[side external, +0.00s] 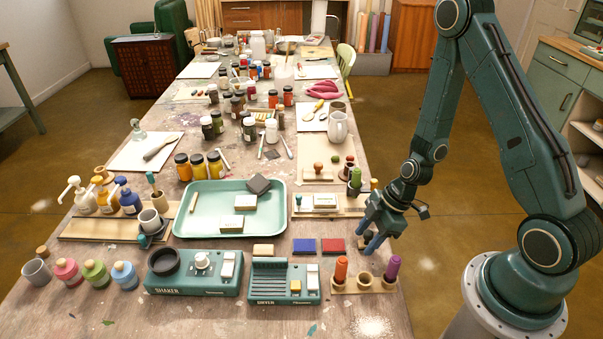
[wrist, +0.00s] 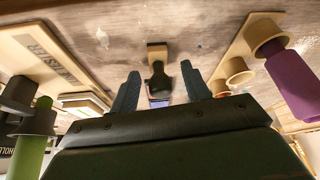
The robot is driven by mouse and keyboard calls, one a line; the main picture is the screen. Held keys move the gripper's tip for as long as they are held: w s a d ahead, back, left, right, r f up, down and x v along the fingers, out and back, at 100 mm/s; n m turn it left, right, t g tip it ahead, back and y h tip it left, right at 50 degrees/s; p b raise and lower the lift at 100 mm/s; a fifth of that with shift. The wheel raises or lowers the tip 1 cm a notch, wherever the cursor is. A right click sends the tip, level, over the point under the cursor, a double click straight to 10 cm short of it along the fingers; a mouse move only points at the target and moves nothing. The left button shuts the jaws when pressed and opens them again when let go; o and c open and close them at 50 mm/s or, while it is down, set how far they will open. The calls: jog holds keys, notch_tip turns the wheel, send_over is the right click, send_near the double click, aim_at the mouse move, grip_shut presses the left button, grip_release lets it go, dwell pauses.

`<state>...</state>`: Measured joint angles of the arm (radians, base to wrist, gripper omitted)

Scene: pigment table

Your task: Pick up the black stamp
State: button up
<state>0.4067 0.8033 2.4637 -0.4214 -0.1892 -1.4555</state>
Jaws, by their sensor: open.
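The black stamp (wrist: 158,78) shows in the wrist view, with a dark handle and a tan base, ahead of and between my two fingertips. My gripper (wrist: 160,90) is open, with one finger on each side of the stamp's line and a gap on both sides. In the side external view my gripper (side external: 368,236) points down at the table's right edge, its fingers low beside the dark stamp (side external: 365,241). The fingers partly hide the stamp there. I cannot tell whether either finger touches it.
A wooden holder (side external: 349,291) with orange and purple handles stands in front of my gripper. A red pad (side external: 333,246) and a blue pad (side external: 304,246) lie to its left. A stand with a green-handled tool (side external: 355,179) is behind. A mint tray (side external: 188,225) lies farther left.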

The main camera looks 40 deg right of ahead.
aim_at(369, 232)
grip_shut()
jog(key=shift+r, duration=0.1)
dwell(0.4)
notch_tip(369, 232, up, 20)
dwell(1.2)
dwell(0.4)
